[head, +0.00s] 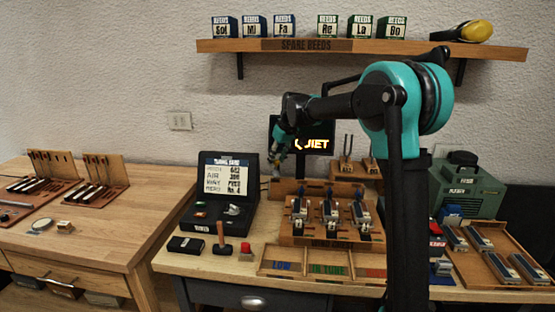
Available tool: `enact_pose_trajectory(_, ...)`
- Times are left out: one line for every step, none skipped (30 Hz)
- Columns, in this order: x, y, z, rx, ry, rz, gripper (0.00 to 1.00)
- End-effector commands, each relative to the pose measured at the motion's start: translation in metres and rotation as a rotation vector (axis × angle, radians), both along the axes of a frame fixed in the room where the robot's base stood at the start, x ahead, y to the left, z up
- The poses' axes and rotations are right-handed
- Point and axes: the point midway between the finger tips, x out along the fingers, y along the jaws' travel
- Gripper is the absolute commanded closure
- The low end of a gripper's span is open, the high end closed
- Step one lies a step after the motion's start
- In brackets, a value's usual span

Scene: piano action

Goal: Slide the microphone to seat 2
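My gripper (281,155) hangs in the air at the end of the teal and black arm, above the back left of the wooden rack and in front of the dark display. It is small and dark here, so its finger opening cannot be made out. The wooden rack (300,240) holds three upright metal and dark units side by side, at its left, middle and right seats. I cannot pick out the microphone with certainty. Seat numbers are too small to read. My arm covers the area just right of the rack.
A black tuning bench unit (245,215) stands left of the rack. A mallet (221,240) and red-topped piece (245,252) stand before it. A sorting tray (268,268) lies in front of the rack. A reed tray (463,268) and green box (468,190) are at right. A shelf (370,48) hangs above.

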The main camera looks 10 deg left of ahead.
Motion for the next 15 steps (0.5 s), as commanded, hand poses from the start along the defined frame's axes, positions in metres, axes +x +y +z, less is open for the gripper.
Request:
enact_pose_trajectory(0.0000, 0.0000, 0.0001, 0.000, 0.000, 0.000, 0.72)
enact_pose_trajectory(0.0000, 0.0000, 0.0001, 0.000, 0.000, 0.000, 0.76)
enact_pose_trajectory(-0.0001, -0.0001, 0.0002, 0.000, 0.000, 0.000, 0.81)
enact_pose_trajectory(-0.0001, -0.0001, 0.0002, 0.000, 0.000, 0.000, 0.84)
enact_pose_trajectory(-0.0001, -0.0001, 0.0002, 0.000, 0.000, 0.000, 0.88)
enact_pose_trajectory(-0.0001, -0.0001, 0.0002, 0.000, 0.000, 0.000, 0.93)
enact_pose_trajectory(0.0000, -0.0002, 0.0003, 0.000, 0.000, 0.000, 0.97)
enact_pose_trajectory(0.0000, -0.0002, 0.0003, 0.000, 0.000, 0.000, 1.00)
enact_pose_trajectory(0.0000, -0.0002, 0.0003, 0.000, 0.000, 0.000, 1.00)
enact_pose_trajectory(0.0000, -0.0002, 0.0003, 0.000, 0.000, 0.000, 1.00)
enact_pose_trajectory(0.0000, -0.0002, 0.0003, 0.000, 0.000, 0.000, 1.00)
enact_pose_trajectory(-0.0001, -0.0001, 0.0003, 0.000, 0.000, 0.000, 1.00)
enact_pose_trajectory(-0.0001, -0.0001, 0.0003, 0.000, 0.000, 0.000, 1.00)
enact_pose_trajectory(-0.0001, -0.0001, 0.0003, 0.000, 0.000, 0.000, 1.00)
enact_pose_trajectory(0.0000, -0.0002, 0.0003, 0.000, 0.000, 0.000, 1.00)
